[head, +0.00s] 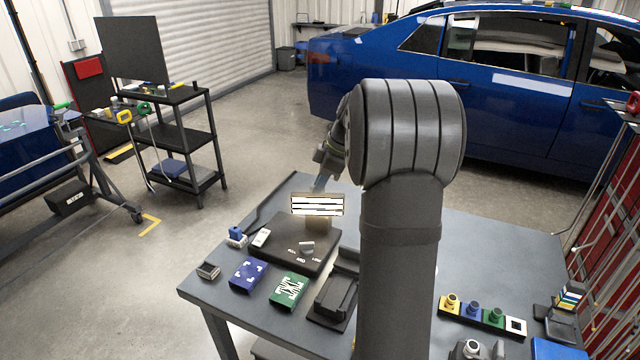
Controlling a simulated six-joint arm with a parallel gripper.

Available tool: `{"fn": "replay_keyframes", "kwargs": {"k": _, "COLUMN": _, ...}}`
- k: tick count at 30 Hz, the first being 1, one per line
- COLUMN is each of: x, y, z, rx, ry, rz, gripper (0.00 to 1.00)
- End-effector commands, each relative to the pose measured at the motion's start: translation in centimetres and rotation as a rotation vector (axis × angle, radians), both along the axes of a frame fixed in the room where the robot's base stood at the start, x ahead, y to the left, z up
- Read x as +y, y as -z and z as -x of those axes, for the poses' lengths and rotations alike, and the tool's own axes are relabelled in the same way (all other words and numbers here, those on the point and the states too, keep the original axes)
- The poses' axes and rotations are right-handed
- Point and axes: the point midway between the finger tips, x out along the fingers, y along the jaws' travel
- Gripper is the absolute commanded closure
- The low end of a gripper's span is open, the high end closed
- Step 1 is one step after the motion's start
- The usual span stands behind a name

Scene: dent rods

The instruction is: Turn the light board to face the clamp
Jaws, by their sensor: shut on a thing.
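The light board (317,204) is a small upright panel with bright white and dark stripes. Its striped face is turned toward the camera, and it stands at the back of a low black platform (285,243), above a tan part. My gripper (319,186) reaches down from behind at the board's top edge and is shut on it; the fingertips are small and partly hidden.
A blue box (249,275) and a green box (289,290) lie in front of the platform. A black cradle (335,298) stands right of them. A strip with coloured blocks (481,315) lies at the right. The table (520,262) is clear at its back right.

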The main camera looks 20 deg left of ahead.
Motion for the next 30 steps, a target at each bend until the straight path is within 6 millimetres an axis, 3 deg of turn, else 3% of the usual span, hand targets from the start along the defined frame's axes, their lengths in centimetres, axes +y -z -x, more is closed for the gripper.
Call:
{"fn": "replay_keyframes", "kwargs": {"k": 15, "x": 0.13, "y": -0.05, "z": -0.2, "rx": -0.001, "ry": -0.295, "rz": 0.0, "gripper": 1.0}}
{"fn": "replay_keyframes", "kwargs": {"k": 30, "x": 0.11, "y": -0.05, "z": -0.17, "rx": -0.001, "ry": -0.336, "rz": 0.0, "gripper": 1.0}}
